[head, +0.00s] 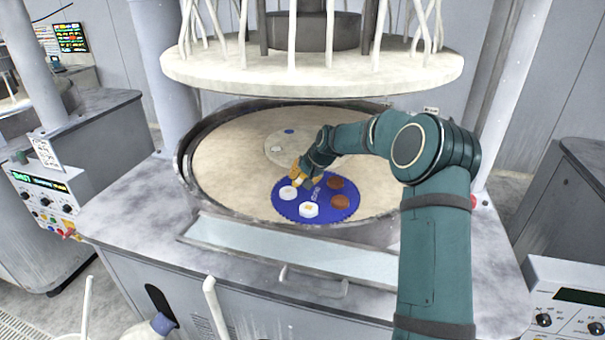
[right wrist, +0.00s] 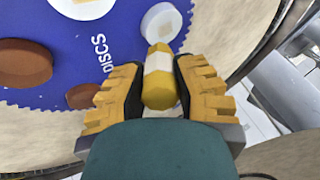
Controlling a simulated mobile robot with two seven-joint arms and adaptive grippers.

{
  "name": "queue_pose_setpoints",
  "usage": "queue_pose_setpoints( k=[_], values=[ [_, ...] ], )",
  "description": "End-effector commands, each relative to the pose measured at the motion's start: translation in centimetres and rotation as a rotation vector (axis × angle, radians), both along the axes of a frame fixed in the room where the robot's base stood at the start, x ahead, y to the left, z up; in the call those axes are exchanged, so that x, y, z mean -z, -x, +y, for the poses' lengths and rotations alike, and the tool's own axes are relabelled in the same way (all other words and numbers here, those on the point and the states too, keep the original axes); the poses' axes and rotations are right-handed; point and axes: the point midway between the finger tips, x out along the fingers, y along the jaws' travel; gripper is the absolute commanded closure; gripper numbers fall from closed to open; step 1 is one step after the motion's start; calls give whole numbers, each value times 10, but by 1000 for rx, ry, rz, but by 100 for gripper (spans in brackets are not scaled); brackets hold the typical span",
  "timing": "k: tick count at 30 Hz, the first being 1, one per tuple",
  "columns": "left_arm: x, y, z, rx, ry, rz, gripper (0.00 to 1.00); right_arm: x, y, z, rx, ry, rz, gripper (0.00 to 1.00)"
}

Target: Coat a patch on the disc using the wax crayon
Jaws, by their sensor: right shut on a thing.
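My right gripper (head: 306,177) is over the blue round mat (head: 287,214), near its upper left edge. In the right wrist view its yellow fingers (right wrist: 158,90) are shut on a yellow crayon with a white band (right wrist: 158,62). A white disc (head: 288,193) lies on the mat just beyond the crayon's far end, and it also shows in the right wrist view (right wrist: 161,22). I cannot tell whether they touch. A second white disc (head: 308,211) with a small yellowish mark on top lies nearer the front. My left gripper is not in view.
Two brown discs (head: 335,183) (head: 339,202) lie on the mat's right side. The mat lies on a large beige platen (head: 220,160) with a raised dark rim. A pale round plate (head: 278,150) lies behind it. A thick upper platen (head: 310,72) hangs above.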

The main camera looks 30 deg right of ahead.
Motion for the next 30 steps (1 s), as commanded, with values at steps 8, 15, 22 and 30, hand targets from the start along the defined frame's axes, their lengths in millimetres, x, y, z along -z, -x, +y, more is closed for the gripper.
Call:
queue_pose_setpoints(
  k=[8,15,22,30],
  values=[
    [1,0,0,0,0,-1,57,2,0,0,0,0,-1,100],
    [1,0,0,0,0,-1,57,1,0,0,0,0,-1,100],
    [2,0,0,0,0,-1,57,3,0,0,0,0,0,100],
    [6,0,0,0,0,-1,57,8,0,0,0,0,0,100]
  ],
)
